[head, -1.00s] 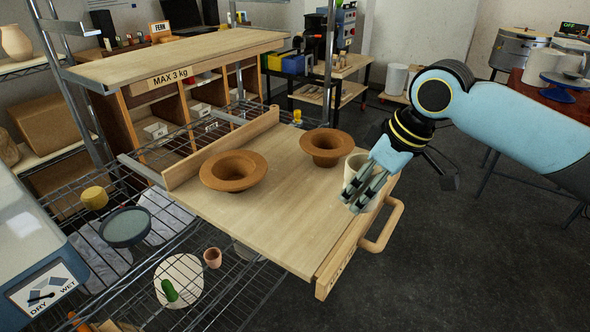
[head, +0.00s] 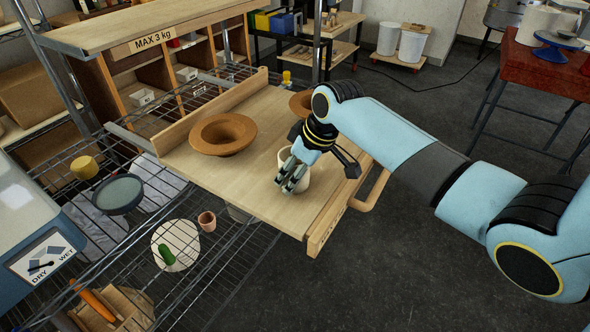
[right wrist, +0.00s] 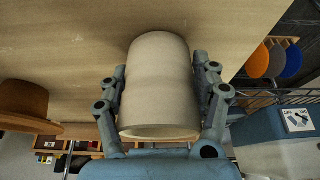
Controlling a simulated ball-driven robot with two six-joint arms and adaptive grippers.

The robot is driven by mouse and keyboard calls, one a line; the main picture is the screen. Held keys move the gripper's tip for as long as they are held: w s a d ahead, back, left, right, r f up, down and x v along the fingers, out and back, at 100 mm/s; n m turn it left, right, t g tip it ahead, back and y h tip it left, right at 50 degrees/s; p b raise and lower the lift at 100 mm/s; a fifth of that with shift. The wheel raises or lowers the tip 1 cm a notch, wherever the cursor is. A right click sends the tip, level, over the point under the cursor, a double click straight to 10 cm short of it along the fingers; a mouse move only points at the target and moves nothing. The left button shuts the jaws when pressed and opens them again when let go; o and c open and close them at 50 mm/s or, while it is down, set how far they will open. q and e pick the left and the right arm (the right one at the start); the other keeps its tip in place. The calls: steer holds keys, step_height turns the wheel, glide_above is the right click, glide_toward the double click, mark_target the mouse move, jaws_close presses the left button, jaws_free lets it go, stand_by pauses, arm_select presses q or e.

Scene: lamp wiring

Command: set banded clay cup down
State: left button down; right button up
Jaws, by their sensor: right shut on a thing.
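The pale cream clay cup (head: 303,183) is at the front right of the wooden pull-out board (head: 235,185). Its band is not clear to me. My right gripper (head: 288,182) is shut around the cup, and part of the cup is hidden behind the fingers. In the right wrist view the cup (right wrist: 160,85) sits between the two fingers (right wrist: 160,72), with the board behind it. I cannot tell whether its base touches the board. My left gripper is not in view.
A brown wide-rimmed bowl (head: 223,133) stands on the board's left. A second brown bowl (head: 302,103) is partly hidden by my right arm. A wooden rail (head: 215,108) edges the back. A wire rack (head: 215,265) lies below. The board's front middle is clear.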

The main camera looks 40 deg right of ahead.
steer(key=o, duration=1.4)
steer(key=shift+f, duration=0.1)
steer(key=shift+o, duration=0.2)
steer(key=v, duration=1.2)
steer(key=shift+s, duration=0.1)
